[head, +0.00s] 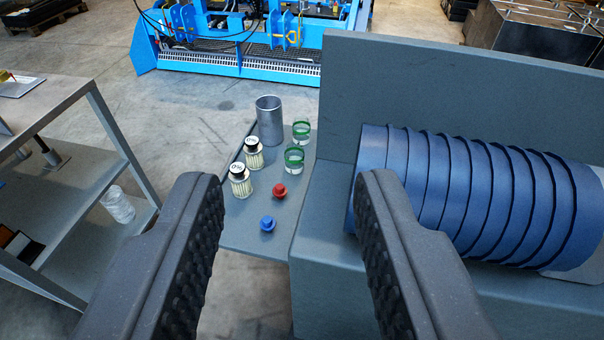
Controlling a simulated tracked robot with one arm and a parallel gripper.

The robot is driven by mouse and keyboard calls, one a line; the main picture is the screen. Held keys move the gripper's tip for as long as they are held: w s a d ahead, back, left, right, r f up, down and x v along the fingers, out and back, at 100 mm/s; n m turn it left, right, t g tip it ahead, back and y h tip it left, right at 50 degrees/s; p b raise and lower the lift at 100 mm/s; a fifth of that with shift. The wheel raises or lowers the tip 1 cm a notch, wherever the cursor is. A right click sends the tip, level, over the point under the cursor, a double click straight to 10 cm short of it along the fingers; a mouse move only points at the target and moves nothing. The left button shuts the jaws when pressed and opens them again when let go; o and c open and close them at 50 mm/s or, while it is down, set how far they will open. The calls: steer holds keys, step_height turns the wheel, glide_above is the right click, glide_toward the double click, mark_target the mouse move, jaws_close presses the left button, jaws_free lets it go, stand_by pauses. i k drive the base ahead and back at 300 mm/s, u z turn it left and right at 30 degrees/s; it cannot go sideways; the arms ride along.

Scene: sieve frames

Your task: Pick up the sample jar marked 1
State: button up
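Two small jars with pale contents and white, dark-rimmed lids stand on a narrow grey shelf (258,215) ahead. The farther jar (254,160) is slightly right of the nearer jar (241,187). My gripper (290,180) is wide open, one dark ridged finger at each side of the picture. Nothing is between the fingers. The jars show beyond them, nearer the left finger, apart from it.
A metal cylinder (269,121), two green-rimmed glasses (294,160), a red knob (279,190) and a blue knob (267,224) share the shelf. A blue ribbed drum (470,195) lies in a grey housing (425,80) at right. A grey rack (90,165) stands left.

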mark_target(294, 158)
steer(key=z, duration=0.05)
steer(key=k, duration=0.6)
steer(key=z, duration=0.45)
steer(key=i, duration=1.55)
steer(key=u, duration=0.75)
